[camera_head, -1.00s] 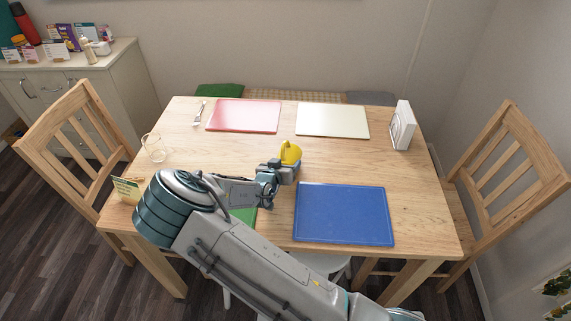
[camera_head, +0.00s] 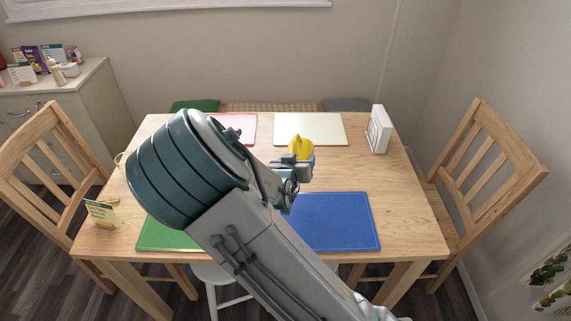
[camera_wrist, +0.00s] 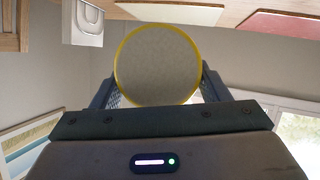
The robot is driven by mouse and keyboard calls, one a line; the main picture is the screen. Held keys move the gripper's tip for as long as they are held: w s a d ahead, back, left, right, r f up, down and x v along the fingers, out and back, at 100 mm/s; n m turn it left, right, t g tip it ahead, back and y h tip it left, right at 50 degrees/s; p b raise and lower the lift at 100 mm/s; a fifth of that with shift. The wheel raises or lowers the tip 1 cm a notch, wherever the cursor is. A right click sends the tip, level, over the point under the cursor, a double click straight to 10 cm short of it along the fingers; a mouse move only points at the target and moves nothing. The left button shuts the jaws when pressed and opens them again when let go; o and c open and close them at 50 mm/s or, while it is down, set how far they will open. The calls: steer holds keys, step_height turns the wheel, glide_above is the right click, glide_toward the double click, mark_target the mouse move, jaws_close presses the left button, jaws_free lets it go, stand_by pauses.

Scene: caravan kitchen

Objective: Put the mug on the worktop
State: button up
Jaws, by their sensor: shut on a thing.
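A yellow mug (camera_head: 302,148) is in my gripper (camera_head: 297,163), above the middle of the dining table (camera_head: 405,195) in the head view. In the wrist view, the mug (camera_wrist: 157,65) shows as a round grey face with a yellow rim between the two fingers of my gripper (camera_wrist: 157,88). My gripper is shut on it. My arm hides part of the table and of the mug's surroundings. The only worktop-like surface besides the table is the top of the pale cabinet (camera_head: 75,82) at the far left; I cannot tell which one is the worktop.
Blue (camera_head: 335,222), green (camera_head: 165,236), red (camera_head: 240,128) and cream (camera_head: 310,128) mats lie on the table. A white napkin holder (camera_head: 380,130) stands at the right, a small card (camera_head: 102,213) at the left. Wooden chairs stand left (camera_head: 45,165) and right (camera_head: 490,165).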

steer(key=s+d+r, duration=0.2)
steer(key=d+r, duration=0.2)
steer(key=d, duration=0.5)
steer(key=w+f+n+y, duration=0.1)
steer(key=f, duration=0.2)
steer(key=f+n+y, duration=0.1)
steer(key=f, duration=0.2)
steer(key=w+f+n+y, duration=0.1)
steer(key=f+y, duration=0.1)
steer(key=f, duration=0.2)
steer(key=shift+w+n+t, duration=0.3)
steer(key=shift+t, duration=0.1)
steer(key=shift+s+f, duration=0.1)
steer(key=shift+f, duration=0.2)
steer(key=v, duration=0.5)
steer(key=shift+d, duration=0.1)
